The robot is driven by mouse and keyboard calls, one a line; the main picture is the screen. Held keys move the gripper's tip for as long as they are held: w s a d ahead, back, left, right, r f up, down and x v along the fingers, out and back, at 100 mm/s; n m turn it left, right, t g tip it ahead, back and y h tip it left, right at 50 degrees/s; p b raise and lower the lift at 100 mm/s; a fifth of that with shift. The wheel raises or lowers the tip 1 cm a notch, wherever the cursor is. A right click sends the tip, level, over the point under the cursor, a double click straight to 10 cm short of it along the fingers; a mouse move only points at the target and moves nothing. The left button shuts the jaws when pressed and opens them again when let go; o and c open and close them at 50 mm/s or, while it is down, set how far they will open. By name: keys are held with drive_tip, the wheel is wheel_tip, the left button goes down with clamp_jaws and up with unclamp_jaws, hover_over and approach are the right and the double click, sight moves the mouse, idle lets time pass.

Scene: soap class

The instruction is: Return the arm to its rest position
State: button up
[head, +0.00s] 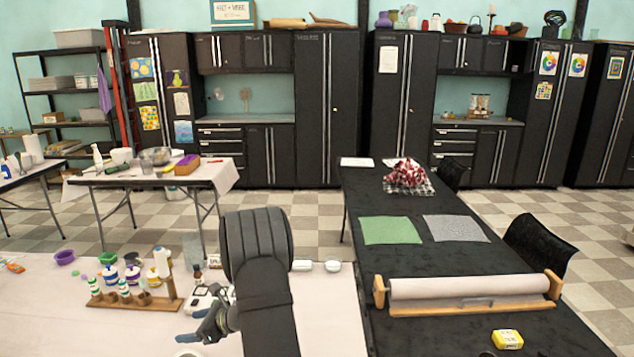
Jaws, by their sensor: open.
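My gripper (203,326) is in the lower middle of the head view, at the end of my black arm. Its fingers point left and look open, with nothing seen between them. It is over the pale-covered table (60,325), but its height above the top is hard to judge. My raised arm hides part of the table behind it.
A wooden rack (135,300) with bottles stands left of my gripper. A white device (200,298) lies close behind it. Small white dishes (333,266) sit right of my arm. The black table (440,270) on the right holds a paper roll (465,287) and a yellow packet (507,339).

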drive_tip(key=w+d+m+t+h, duration=0.1)
drive_tip(key=w+d, duration=0.5)
drive_tip(key=d, duration=0.8)
drive_tip(key=w+d+m+t+h, duration=0.1)
drive_tip(key=w+d+m+t, duration=0.2)
drive_tip(key=d, duration=1.2)
drive_tip(key=w+d+m+t+h, duration=0.1)
drive_tip(key=w+d+m+t, duration=0.2)
drive_tip(key=w+d, duration=0.6)
drive_tip(key=shift+w+d, duration=0.15)
drive_tip(key=shift+d, duration=2.85)
drive_tip(key=shift+o, duration=0.4)
